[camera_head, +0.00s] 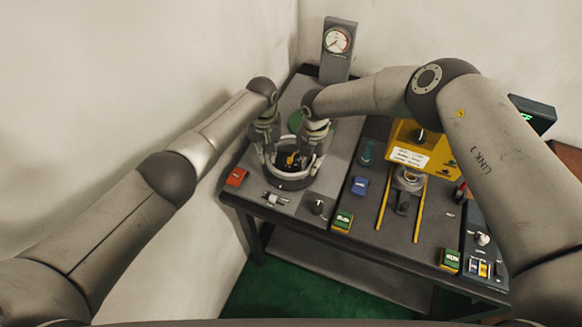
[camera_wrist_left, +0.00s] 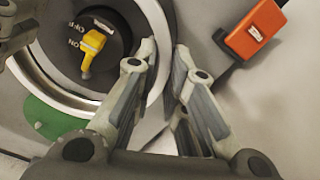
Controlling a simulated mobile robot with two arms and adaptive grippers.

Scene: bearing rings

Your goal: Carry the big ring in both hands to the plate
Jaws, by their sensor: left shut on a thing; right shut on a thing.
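The big ring (camera_head: 291,182), pale grey, is at the left part of the bench, around a dark round fixture with a yellow rotary switch (camera_head: 291,159). My left gripper (camera_head: 264,150) is shut on the ring's left side. My right gripper (camera_head: 315,140) is shut on its far right side. In the left wrist view, the ring's wall (camera_wrist_left: 163,75) passes between the fingers of my left gripper (camera_wrist_left: 166,62), and the yellow switch (camera_wrist_left: 92,46) shows inside the ring. A green disc (camera_head: 296,121), possibly the plate, lies behind the ring, partly hidden by the grippers. I cannot tell if the ring is lifted.
A red-orange box (camera_head: 236,177) sits left of the ring. A dial gauge (camera_head: 338,40) stands at the back. A yellow fixture (camera_head: 410,150) with two yellow rails is right of the ring. A blue block (camera_head: 360,186) and green blocks (camera_head: 343,220) stand nearer the front. Walls close in at left and back.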

